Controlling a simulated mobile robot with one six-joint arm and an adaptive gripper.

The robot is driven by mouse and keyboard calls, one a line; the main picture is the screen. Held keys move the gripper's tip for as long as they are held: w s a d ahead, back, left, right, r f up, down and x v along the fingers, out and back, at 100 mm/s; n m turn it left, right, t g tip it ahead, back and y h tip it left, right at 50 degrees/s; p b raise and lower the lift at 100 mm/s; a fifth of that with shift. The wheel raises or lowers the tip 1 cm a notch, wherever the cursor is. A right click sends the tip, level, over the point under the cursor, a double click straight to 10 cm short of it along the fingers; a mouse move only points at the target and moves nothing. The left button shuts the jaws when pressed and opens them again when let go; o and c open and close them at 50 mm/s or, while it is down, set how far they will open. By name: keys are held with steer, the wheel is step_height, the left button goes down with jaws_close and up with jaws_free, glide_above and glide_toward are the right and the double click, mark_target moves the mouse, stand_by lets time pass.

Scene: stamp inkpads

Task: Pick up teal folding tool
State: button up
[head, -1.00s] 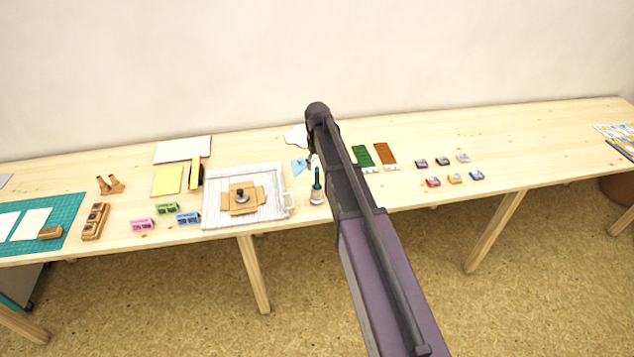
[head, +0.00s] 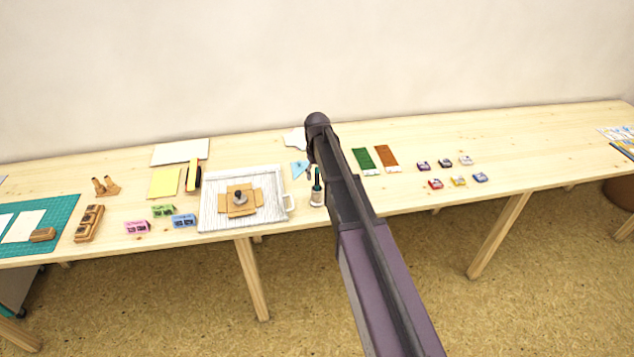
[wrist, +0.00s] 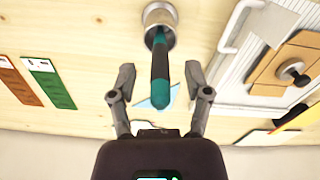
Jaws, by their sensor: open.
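The teal folding tool (head: 317,177) has a teal and black handle and stands upright in a small metal cup (head: 316,199). In the wrist view the tool (wrist: 160,75) rises out of the cup (wrist: 158,17), its rounded teal end towards me. My gripper (wrist: 160,72) is open, with one finger on each side of the tool in that picture, and neither finger appears to touch it. How far the tool reaches between the fingers in depth I cannot tell. In the head view my gripper (head: 309,170) is mostly hidden by my arm, just beside the tool.
A white tray (head: 210,215) with a stamp on brown card stands left of the cup, its handle close to it. A light blue triangle (head: 299,169) lies behind the cup. Green (head: 363,159) and brown (head: 386,158) strips and several small inkpads (head: 436,184) lie right.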

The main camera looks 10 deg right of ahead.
jaws_close()
steer(key=shift+r, duration=0.2)
stand_by(0.4)
step_height(320, 180, up, 10)
steer(key=p, duration=1)
steer(key=shift+f, duration=0.2)
stand_by(0.5)
